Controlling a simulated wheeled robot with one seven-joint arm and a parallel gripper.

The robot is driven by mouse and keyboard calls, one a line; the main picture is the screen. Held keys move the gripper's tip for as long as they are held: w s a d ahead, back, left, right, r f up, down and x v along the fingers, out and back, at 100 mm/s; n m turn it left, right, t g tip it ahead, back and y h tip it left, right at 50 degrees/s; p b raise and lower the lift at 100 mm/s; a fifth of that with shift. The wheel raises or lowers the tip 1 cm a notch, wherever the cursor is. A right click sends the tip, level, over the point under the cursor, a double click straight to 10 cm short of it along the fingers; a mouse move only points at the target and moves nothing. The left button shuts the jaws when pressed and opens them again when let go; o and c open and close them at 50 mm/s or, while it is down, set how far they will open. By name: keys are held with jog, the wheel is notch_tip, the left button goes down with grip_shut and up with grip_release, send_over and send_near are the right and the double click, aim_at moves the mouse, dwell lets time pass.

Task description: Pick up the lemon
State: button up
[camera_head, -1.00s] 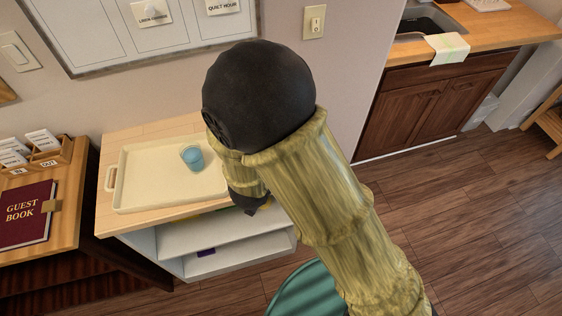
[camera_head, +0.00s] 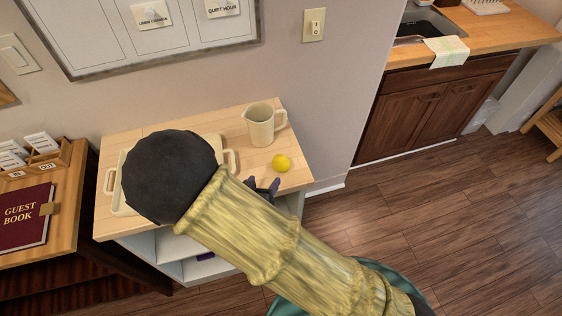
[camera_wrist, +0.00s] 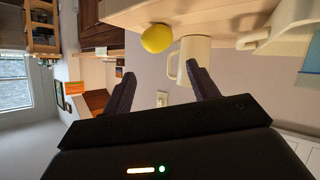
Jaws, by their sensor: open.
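The yellow lemon (camera_head: 281,162) lies on the right part of the light wooden cabinet top (camera_head: 300,178), close to its right edge. It also shows in the wrist view (camera_wrist: 157,38), above and between my fingers. My gripper (camera_head: 264,186) is at the front edge of the cabinet top, just in front and left of the lemon. In the wrist view its two dark fingers (camera_wrist: 163,88) are spread apart with nothing between them. The gripper is apart from the lemon. My arm hides part of the cabinet.
A cream pitcher (camera_head: 260,126) stands just behind the lemon, its handle toward the right. A cream tray (camera_head: 110,189) lies to the left, mostly hidden by my arm. The wall rises directly behind. Open floor (camera_head: 440,220) lies to the right.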

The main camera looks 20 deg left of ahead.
aim_at(277, 165)
jog(key=p+x, duration=0.2)
jog(key=x, duration=0.7)
jog(key=shift+w+d+f+p, duration=0.2)
jog(key=shift+w+f+p, duration=0.05)
jog(key=shift+w+p, duration=0.3)
jog(key=p+x, duration=0.1)
jog(key=x, duration=0.3)
jog(key=shift+f+p, duration=0.15)
jog(key=shift+p, duration=0.15)
jog(key=c, duration=0.6)
jog(key=shift+c, duration=0.2)
